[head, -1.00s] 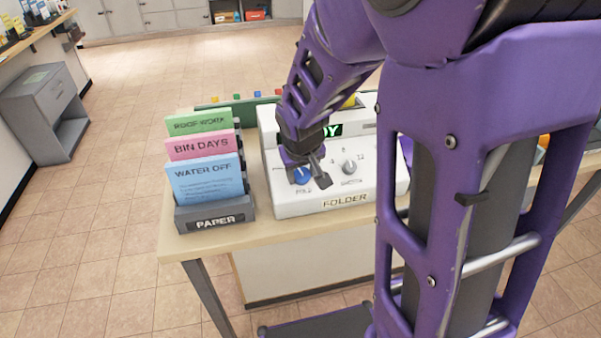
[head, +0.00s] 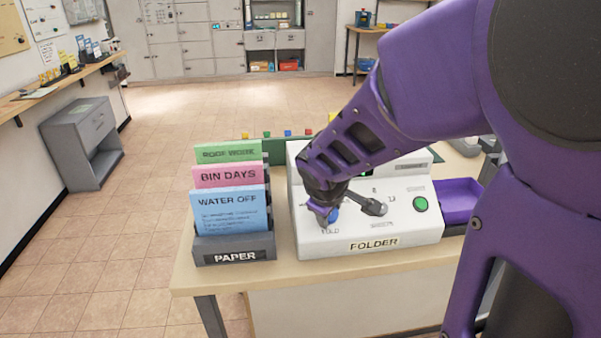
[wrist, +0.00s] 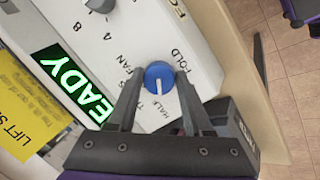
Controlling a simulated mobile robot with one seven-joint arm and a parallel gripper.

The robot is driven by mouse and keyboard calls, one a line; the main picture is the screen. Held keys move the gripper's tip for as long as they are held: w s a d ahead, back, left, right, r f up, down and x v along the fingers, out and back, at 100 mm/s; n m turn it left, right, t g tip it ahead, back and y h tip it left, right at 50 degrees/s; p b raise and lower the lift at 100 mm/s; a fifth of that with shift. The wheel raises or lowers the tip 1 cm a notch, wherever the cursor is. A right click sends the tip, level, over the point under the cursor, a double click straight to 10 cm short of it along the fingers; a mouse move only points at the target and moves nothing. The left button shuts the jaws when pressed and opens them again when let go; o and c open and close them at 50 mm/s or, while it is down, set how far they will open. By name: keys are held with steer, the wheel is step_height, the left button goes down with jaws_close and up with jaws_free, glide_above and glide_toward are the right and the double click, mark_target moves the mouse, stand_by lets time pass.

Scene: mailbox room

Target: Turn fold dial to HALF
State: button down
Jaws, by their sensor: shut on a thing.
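The blue fold dial (wrist: 159,77) is on the white folder machine (head: 405,223), with a white pointer line. In the wrist view the line points down the picture, toward the HALF label; FAN is at its upper left. The dial also shows in the head view (head: 333,216), partly covered by my gripper. My gripper (wrist: 159,84) is shut on the dial, one finger on each side.
A paper rack (head: 213,250) with green, pink and blue notices stands close left of the machine. A green button (head: 420,204) is at the machine's right, beside a purple tray (head: 460,191). The floor to the left is open.

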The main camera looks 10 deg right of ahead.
stand_by(0.5)
steer(key=c, duration=0.6)
jaws_free()
steer(key=shift+r, duration=0.1)
